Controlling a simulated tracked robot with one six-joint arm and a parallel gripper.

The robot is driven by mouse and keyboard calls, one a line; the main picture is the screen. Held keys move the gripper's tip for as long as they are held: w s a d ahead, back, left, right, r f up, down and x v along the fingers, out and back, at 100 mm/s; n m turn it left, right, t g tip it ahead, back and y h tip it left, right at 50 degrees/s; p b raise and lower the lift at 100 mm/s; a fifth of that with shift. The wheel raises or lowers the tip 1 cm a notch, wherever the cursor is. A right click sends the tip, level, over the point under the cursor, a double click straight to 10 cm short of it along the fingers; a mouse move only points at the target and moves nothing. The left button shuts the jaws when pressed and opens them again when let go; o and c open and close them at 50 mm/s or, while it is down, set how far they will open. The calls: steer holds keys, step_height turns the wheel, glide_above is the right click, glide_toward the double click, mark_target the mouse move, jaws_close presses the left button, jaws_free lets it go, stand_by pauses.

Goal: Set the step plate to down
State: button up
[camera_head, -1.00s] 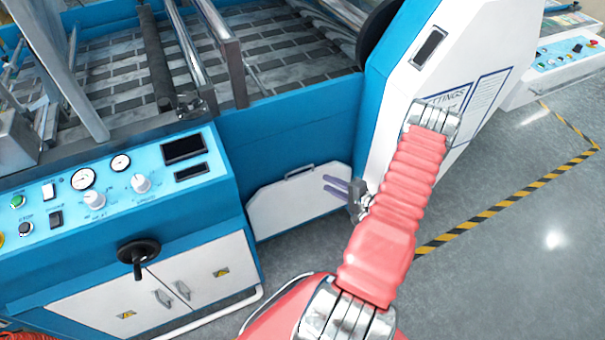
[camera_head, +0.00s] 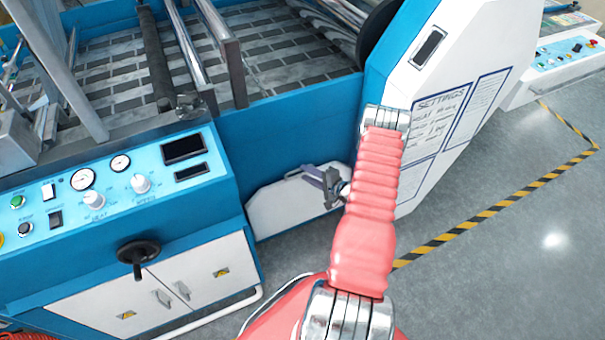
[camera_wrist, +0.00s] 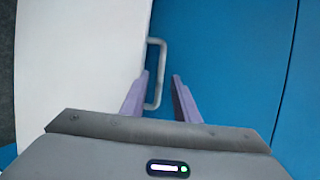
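The step plate (camera_head: 290,210) is a white panel standing upright against the blue machine front, low down, in the head view. It fills the left of the wrist view (camera_wrist: 75,60). Its grey bar handle (camera_wrist: 162,65) juts from the plate's edge in the wrist view; in the head view it is largely hidden by my gripper. My gripper (camera_head: 310,172) is at the plate's top edge. In the wrist view my gripper (camera_wrist: 161,75) has its purple fingers apart, with the handle seen between them. I cannot tell whether the fingers touch it.
A blue control panel (camera_head: 105,187) with gauges, knobs and a black handwheel (camera_head: 139,252) stands to the left. A white side housing (camera_head: 455,95) with a settings sheet stands to the right. The grey floor (camera_head: 480,270) in front is clear.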

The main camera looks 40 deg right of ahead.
steer(key=shift+x, duration=1.25)
steer(key=shift+c, duration=0.3)
jaws_close()
